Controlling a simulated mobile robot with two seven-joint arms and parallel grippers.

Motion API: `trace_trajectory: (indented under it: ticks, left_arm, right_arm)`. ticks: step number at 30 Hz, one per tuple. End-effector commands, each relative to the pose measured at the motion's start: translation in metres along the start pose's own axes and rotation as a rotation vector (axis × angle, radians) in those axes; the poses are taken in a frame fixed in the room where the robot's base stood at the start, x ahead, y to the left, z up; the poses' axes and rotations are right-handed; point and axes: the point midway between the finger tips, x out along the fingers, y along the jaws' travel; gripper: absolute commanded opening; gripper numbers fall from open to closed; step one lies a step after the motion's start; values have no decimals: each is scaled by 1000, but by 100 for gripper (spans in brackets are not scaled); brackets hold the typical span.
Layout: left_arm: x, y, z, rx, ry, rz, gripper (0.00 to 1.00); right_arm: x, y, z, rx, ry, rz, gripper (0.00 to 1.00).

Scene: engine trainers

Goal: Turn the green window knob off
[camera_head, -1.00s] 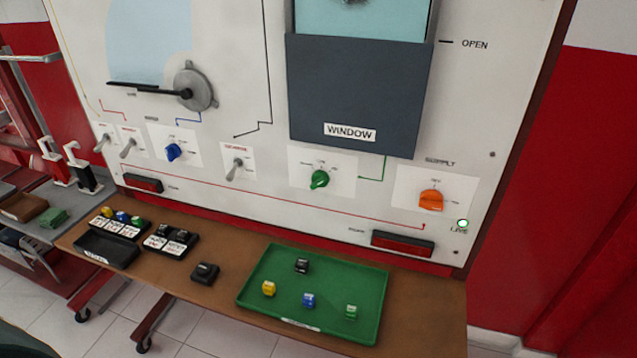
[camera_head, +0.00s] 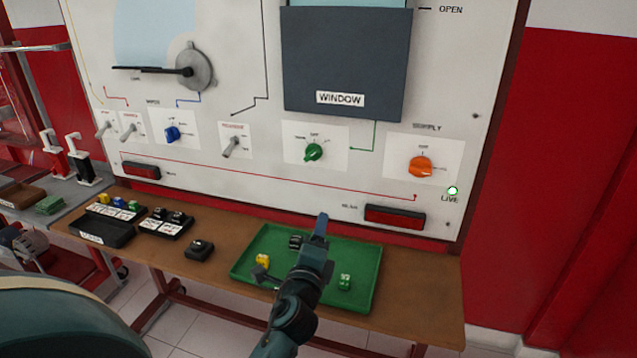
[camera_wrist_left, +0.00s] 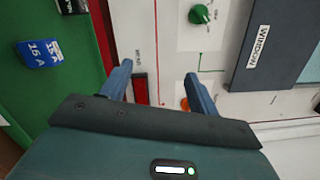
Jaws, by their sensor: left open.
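The green window knob (camera_head: 314,152) sits on a white plate on the panel, below the dark window (camera_head: 345,65) with its WINDOW label. Its pointer looks turned to the left of upright, but the small lettering is hard to read. The knob also shows at the top of the left wrist view (camera_wrist_left: 199,14). My left gripper (camera_head: 321,226) is over the green tray, below and in front of the knob, apart from it. In the left wrist view its two fingers (camera_wrist_left: 158,82) are spread with nothing between them. My right gripper is not in view.
The green tray (camera_head: 360,300) holds several small blocks, including a yellow one (camera_head: 262,260) and a green one (camera_head: 344,282). An orange supply knob (camera_head: 420,167) and a lit green lamp (camera_head: 452,190) are to the right. A blue knob (camera_head: 172,134) and toggle switches are to the left.

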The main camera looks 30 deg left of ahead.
Motion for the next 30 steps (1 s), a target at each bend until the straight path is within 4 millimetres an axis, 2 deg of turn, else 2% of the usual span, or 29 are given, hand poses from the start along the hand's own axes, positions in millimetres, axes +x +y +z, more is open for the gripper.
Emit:
trace_trajectory:
  ticks: [1,3,6,9,14,24,30]
  left_arm:
    - [16,-5,8,127,-65,-50,61]
    - [29,-21,20,288,-142,-89,61]
    - [39,-36,32,440,-218,-113,61]
    - [44,-45,38,510,-252,-121,61]
    - [59,-51,43,525,-259,-122,61]
    - [126,-62,58,521,-257,-122,61]
    - [156,-66,63,520,-255,-122,61]
  right_arm:
    - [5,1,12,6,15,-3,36]
    - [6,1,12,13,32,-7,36]
    - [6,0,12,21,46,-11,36]
    - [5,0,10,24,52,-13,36]
    - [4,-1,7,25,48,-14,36]
    - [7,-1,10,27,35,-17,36]
    - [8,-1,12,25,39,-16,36]
